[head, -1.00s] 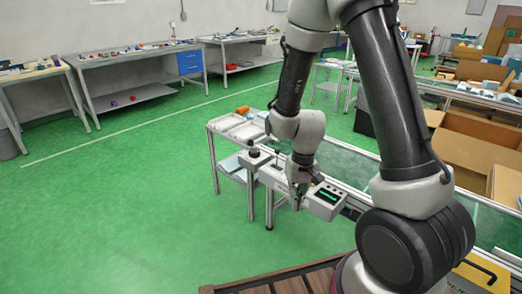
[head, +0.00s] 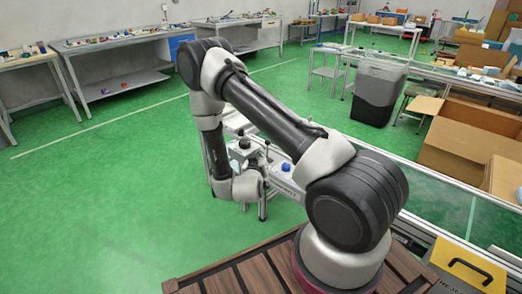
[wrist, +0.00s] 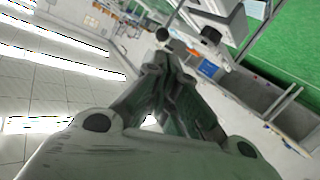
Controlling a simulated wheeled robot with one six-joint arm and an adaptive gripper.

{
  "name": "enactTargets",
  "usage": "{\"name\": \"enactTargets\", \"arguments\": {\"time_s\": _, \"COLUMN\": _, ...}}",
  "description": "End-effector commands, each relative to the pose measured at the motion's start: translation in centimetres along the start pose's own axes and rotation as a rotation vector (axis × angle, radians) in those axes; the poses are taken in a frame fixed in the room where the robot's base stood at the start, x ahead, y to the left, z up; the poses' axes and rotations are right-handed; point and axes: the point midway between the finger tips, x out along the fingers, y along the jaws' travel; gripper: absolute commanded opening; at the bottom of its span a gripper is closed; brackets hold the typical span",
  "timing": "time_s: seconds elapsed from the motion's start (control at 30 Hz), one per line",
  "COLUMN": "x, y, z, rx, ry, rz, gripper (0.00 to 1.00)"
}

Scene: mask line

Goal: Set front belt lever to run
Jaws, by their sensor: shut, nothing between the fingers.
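A thin lever (head: 267,147) with a small dark ball at its tip stands on the belt's control area, just right of a black knob (head: 244,143) in the head view. In the wrist view the lever's dark ball (wrist: 162,34) shows just beyond my fingertips, with the black knob (wrist: 211,34) to its right. My gripper (wrist: 160,62) is shut and empty, its fingertips together close to the ball; whether they touch it I cannot tell. In the head view my wrist hides much of the gripper and the lever's lower part. The lever's setting is not readable.
A blue button (head: 286,167) sits on a housing right of the lever. The belt line (head: 440,205) runs toward the lower right. A grey bin (head: 380,92) and cardboard boxes (head: 465,150) stand behind it. Green floor at left is clear.

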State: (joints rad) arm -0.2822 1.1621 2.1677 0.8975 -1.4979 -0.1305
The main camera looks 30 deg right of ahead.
Motion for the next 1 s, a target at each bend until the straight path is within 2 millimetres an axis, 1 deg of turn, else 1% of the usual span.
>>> {"name": "enactTargets", "arguments": {"time_s": 0.17, "x": 3.0, "y": 0.1, "z": 0.1, "rx": 0.002, "ry": -0.001, "rz": 0.002, "gripper": 0.0}}
{"name": "enactTargets", "arguments": {"time_s": 0.4, "x": 8.2, "y": 0.1, "z": 0.0, "rx": 0.004, "ry": -0.001, "rz": 0.002, "gripper": 0.0}}
{"name": "enactTargets", "arguments": {"time_s": 0.6, "x": 11.5, "y": 0.1, "z": 0.1, "rx": 0.001, "ry": -0.003, "rz": -0.001, "gripper": 0.0}}
{"name": "enactTargets", "arguments": {"time_s": 0.7, "x": 12.5, "y": 0.0, "z": 0.1, "rx": 0.001, "ry": -0.003, "rz": -0.001, "gripper": 0.0}}
{"name": "enactTargets", "arguments": {"time_s": 0.8, "x": 13.1, "y": 0.0, "z": 0.1, "rx": 0.001, "ry": -0.004, "rz": -0.002, "gripper": 0.0}}
{"name": "enactTargets", "arguments": {"time_s": 1.0, "x": 13.3, "y": -0.1, "z": 0.1, "rx": 0.0, "ry": -0.004, "rz": -0.003, "gripper": 0.0}}
